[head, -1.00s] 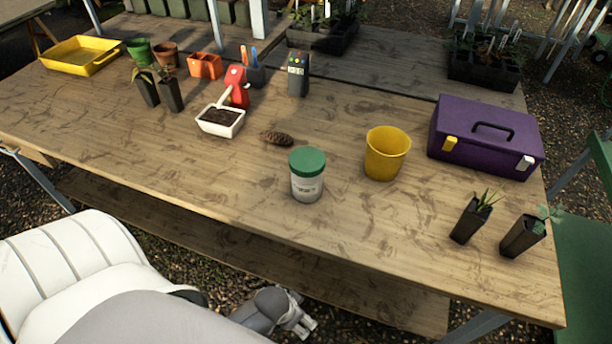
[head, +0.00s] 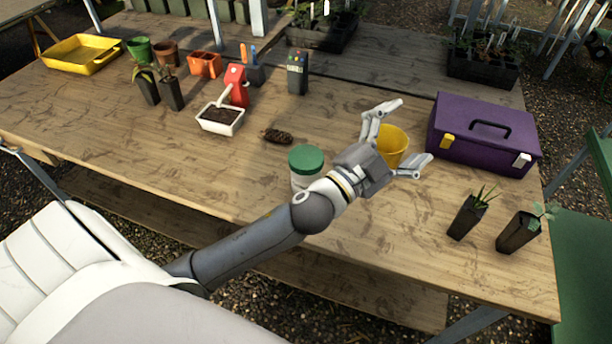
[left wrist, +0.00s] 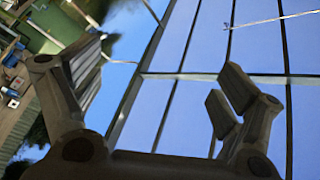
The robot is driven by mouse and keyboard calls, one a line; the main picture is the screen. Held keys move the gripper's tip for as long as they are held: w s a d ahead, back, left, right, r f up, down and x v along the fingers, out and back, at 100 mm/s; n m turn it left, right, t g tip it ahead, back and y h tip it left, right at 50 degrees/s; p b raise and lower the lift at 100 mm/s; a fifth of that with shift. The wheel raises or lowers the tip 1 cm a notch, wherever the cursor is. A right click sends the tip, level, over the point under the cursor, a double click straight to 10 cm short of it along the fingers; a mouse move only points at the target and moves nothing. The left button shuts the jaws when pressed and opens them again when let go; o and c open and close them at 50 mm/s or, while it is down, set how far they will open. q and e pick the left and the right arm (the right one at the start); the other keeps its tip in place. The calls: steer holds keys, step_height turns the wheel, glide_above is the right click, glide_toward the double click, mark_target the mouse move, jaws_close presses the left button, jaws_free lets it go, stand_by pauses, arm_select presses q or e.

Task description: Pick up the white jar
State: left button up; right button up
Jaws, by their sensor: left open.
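The white jar (head: 300,183) with a green lid (head: 306,158) stands upright near the table's front edge in the head view. My left forearm and wrist hide its lower right part. My left gripper (head: 412,134) is open and empty, past the jar to the right, in front of the yellow bucket. In the left wrist view the open fingers (left wrist: 155,85) frame glass panes and sky, and the jar does not show there. My right gripper is not in view.
The yellow bucket (head: 393,141) is partly hidden behind my left gripper. A purple toolbox (head: 470,150) stands to its right, with potted seedlings (head: 466,217) in front. A pine cone (head: 277,136) lies left of the jar. The front left tabletop (head: 130,150) is clear.

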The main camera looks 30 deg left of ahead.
arm_select(q)
steer(key=s+d+r+m+g+h, duration=0.1)
steer(key=s+d+m+g+h, duration=0.1)
steer(key=d+m+g+h, duration=0.6)
steer(key=s+d+r+m+g+h, duration=0.15)
steer(key=d+m+g+h, duration=0.3)
steer(key=m, duration=0.75)
steer(key=m+g+y, duration=0.3)
steer(key=g+y, duration=0.4)
steer(key=y, duration=1.2)
glide_above(304, 156)
step_height(304, 156, down, 13)
steer(key=shift+w+r, duration=0.1)
steer(key=shift+r, duration=0.05)
step_height(304, 156, down, 5)
steer(key=shift+r+p, duration=0.2)
steer(key=shift+p, duration=0.35)
steer(key=f, duration=0.1)
steer(key=f+p, duration=0.1)
steer(key=f, duration=0.1)
steer(key=f+p, duration=0.1)
steer(key=shift+d+f, duration=0.25)
steer(key=shift+f, duration=0.7)
steer(key=c, duration=0.9)
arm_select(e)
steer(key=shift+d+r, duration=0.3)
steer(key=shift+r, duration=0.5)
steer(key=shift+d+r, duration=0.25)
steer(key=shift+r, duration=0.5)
